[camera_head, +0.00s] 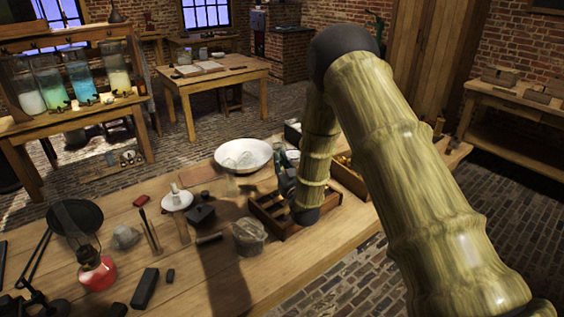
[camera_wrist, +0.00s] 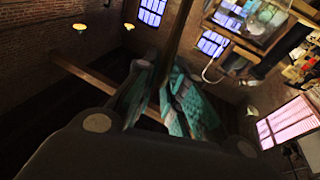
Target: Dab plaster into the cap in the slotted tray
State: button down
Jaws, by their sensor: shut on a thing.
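The slotted wooden tray (camera_head: 268,222) lies on the bench, partly hidden behind my arm. My gripper (camera_head: 286,178) is low over its far side, mostly hidden by my own arm. In the wrist view my gripper (camera_wrist: 160,85) shows its teal fingers closed around a thin, dark brown, stick-like thing (camera_wrist: 181,35). Its far end cannot be made out. I cannot pick out the cap in the tray. A white bowl (camera_head: 232,163) stands behind the tray. A white dish (camera_head: 177,203) with a pale upright piece stands to the left. I cannot tell which holds plaster.
A clear crumpled-looking lump (camera_head: 249,237) lies just left of the tray. A dark block (camera_head: 201,216), brushes in a holder (camera_head: 152,238) and a red lamp (camera_head: 97,272) stand further left. Another wooden box (camera_head: 350,178) is right of my arm. The bench's front middle is clear.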

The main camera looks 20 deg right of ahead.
jog(key=shift+f, duration=0.3)
dwell(0.5)
jog(key=shift+r, duration=0.1)
dwell(0.8)
jog(key=shift+r+p, duration=1.15)
jog(key=shift+r, duration=2.6)
jog(key=s+a, duration=0.8)
jog(key=shift+a+f+m+h, duration=0.15)
jog(key=shift+f+m+h, duration=0.15)
jog(key=shift+h, duration=0.1)
